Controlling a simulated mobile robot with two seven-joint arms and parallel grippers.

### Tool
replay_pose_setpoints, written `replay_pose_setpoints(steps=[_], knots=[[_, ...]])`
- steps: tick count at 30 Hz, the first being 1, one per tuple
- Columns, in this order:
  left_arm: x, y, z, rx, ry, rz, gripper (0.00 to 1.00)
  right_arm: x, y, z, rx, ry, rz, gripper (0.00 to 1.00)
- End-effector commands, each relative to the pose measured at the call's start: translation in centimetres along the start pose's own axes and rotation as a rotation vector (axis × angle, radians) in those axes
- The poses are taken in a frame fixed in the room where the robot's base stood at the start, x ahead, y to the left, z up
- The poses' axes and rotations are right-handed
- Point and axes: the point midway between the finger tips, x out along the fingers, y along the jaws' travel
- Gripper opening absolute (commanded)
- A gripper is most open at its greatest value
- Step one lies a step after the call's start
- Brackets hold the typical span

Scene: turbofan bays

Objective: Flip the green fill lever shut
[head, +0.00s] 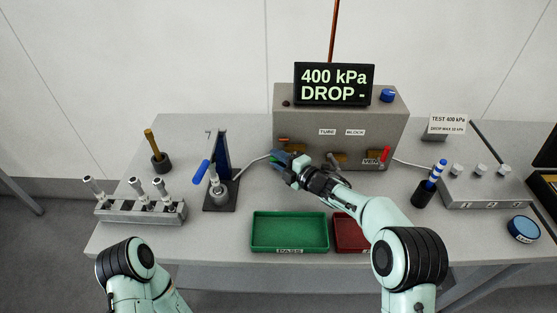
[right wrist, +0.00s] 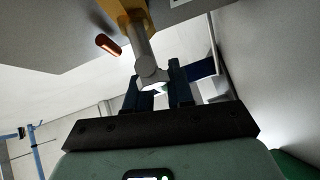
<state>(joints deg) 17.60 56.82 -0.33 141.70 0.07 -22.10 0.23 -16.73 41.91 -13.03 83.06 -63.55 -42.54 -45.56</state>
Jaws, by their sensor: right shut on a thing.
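The grey test box (head: 310,110) stands at the back of the bench, with a row of valves low on its front. My right gripper (head: 286,160) is at the left end of that row, shut on the fill lever. A bit of the lever's green (head: 274,158) shows beside the fingers; the rest is hidden. In the right wrist view a grey metal lever stem (right wrist: 143,50) runs from a brass valve body (right wrist: 128,12) down between my fingers (right wrist: 158,92). My left arm shows at the lower left; its gripper is out of view.
The display (head: 334,84) reads 400 kPa, DROP -. A red vent lever (head: 384,155) is to the right. A green PASS tray (head: 289,232) and a red tray (head: 348,235) lie in front. A blue-handled clamp stand (head: 221,190) stands left of my right gripper.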

Motion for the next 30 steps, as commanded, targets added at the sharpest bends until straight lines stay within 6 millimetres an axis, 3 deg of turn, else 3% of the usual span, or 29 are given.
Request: replay_pose_setpoints(steps=[18, 30], knots=[[8.2, -3.4, 1.2, -0.012, -0.030, -0.011, 0.00, -0.6, 1.4, 0.2, 0.283, 0.079, 0.286, 0.00], [10.4, -3.6, -0.7, -0.006, 0.026, 0.001, 0.00, -1.0, 2.4, 0.3, 0.400, 0.112, 0.399, 0.00]])
